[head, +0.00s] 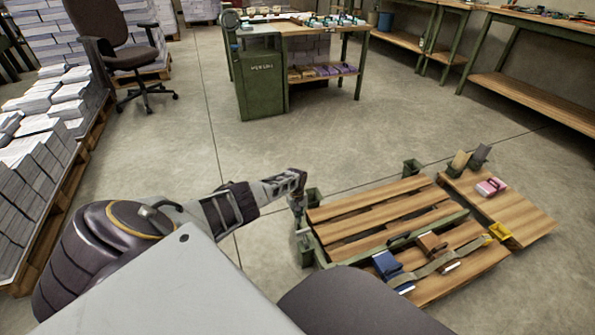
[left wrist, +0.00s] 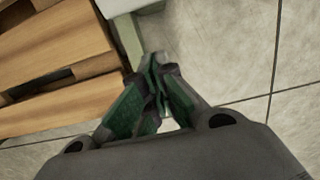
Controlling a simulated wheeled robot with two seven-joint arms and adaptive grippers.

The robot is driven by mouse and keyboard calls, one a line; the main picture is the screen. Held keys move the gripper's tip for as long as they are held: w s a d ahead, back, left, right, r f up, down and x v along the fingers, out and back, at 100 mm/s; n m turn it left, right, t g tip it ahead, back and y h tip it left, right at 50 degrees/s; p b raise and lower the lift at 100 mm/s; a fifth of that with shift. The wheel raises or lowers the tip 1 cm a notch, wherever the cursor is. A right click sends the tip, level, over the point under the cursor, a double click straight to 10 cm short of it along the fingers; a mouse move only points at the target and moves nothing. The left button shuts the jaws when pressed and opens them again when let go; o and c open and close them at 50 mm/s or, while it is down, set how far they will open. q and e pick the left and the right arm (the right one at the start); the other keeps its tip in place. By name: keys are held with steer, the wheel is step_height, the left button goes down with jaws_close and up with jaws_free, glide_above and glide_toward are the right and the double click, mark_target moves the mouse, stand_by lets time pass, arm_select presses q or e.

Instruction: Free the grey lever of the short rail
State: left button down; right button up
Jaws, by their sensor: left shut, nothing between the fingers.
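A dark grey upright piece (head: 480,154) stands beside a tan one (head: 459,161) at the back edge of the small wooden platform (head: 520,217) on the right. I cannot tell for sure whether the grey piece is the lever. A short rail is not clearly made out. My left gripper (head: 297,208) points down at the left edge of the slatted wooden deck (head: 375,205), far from the grey piece. In the left wrist view its green-padded fingers (left wrist: 154,62) are together and hold nothing. A pale green post (left wrist: 127,38) shows just beyond them. My right gripper is not in view.
A strap with a blue block (head: 387,265) and a brown block (head: 432,243) lies across the deck's near boards. A yellow piece (head: 500,231) and a pink one (head: 491,187) are to the right. The floor (head: 330,140) behind the deck is clear.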

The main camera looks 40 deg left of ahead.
mark_target(305, 239)
arm_select(q)
steer(key=shift+s+d+f, duration=0.1)
steer(key=shift+s+d, duration=0.35)
steer(key=shift+d, duration=0.4)
steer(key=shift+s+d, duration=0.45)
steer(key=shift+d, duration=0.35)
stand_by(0.5)
steer(key=shift+s+d+p, duration=0.1)
steer(key=shift+d+p, duration=0.1)
steer(key=shift+p, duration=0.5)
